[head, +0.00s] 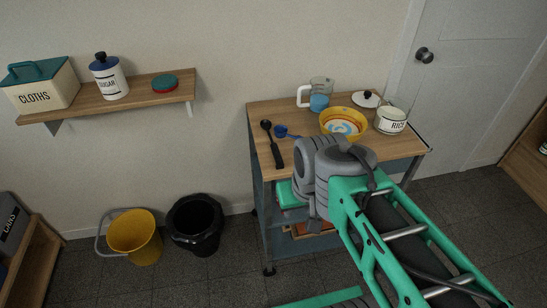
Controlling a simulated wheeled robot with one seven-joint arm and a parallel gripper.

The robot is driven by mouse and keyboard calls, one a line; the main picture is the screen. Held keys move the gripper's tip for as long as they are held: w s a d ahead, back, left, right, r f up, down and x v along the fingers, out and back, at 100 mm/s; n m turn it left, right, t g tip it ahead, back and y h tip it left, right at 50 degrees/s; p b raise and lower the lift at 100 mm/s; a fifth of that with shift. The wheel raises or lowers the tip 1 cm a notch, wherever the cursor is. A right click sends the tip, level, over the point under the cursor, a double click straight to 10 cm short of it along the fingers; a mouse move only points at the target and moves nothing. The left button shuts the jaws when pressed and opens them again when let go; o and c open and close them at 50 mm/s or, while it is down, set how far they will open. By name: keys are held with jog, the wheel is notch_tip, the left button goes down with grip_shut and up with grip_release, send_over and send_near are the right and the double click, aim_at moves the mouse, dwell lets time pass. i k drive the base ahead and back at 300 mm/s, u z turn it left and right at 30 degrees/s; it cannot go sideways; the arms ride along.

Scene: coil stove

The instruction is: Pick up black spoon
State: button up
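The black spoon (277,153) lies on the left part of the wooden top of a small cart (262,112). Its round bowl points to the back and its handle points toward the front edge. A small blue measuring spoon or scoop (282,131) lies just to its right. My grey and green arm reaches in from the lower right, to the right of the black spoon and apart from it in the picture. My gripper (314,217) is mostly hidden by the arm's grey wrist links, beside the cart's front. Its fingers cannot be made out clearly.
A yellow patterned bowl (343,122), a clear measuring jug (321,86), a blue cup (319,103), a white lid (366,99) and a RICE pot (391,121) stand on the cart. A yellow bucket (135,237) and black bin (195,224) are on the floor left.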

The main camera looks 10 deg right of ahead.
aim_at(266, 124)
jog(key=u, duration=0.9)
jog(key=i, duration=0.95)
jog(key=u, duration=0.55)
